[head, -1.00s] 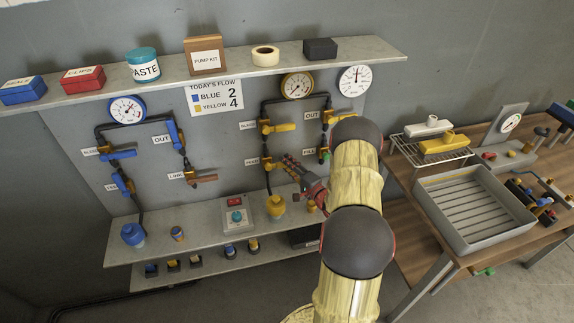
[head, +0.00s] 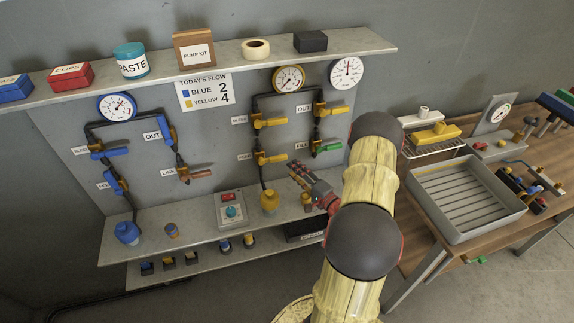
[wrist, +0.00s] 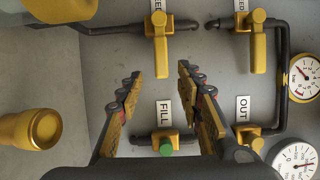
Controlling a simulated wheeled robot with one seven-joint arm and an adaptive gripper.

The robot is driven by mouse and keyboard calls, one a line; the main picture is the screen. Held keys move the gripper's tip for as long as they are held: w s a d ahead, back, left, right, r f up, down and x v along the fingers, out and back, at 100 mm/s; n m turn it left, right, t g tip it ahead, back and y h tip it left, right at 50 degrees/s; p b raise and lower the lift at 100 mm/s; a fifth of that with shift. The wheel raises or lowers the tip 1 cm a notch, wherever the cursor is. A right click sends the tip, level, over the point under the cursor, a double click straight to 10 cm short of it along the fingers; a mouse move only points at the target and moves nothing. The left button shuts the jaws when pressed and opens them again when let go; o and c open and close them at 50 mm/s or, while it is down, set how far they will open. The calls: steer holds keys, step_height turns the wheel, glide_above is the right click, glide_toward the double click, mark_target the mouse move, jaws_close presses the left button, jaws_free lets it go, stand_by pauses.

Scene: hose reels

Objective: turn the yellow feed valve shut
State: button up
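The yellow feed valve (head: 272,159) is the lower left valve of the yellow pipe loop on the wall panel. Its handle points right, across the vertical pipe. In the wrist view the feed valve (wrist: 160,48) is at top centre, its handle pointing down the picture, its end appearing between my fingertips. My gripper (head: 295,167) is just right of and slightly below the handle's end in the head view. In the wrist view my gripper (wrist: 159,72) has its fingers apart with nothing held. I cannot tell how much depth lies between fingertips and handle.
The yellow bleed valve (head: 270,122) is above, the out valve (head: 332,109) upper right, and the green-handled fill valve (head: 327,148) close right. A yellow bottle (head: 270,201) stands on the shelf below. A bench with a grey tray (head: 432,205) is at right.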

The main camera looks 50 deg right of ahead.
steer(key=shift+s+a, duration=0.2)
steer(key=shift+s, duration=1.05)
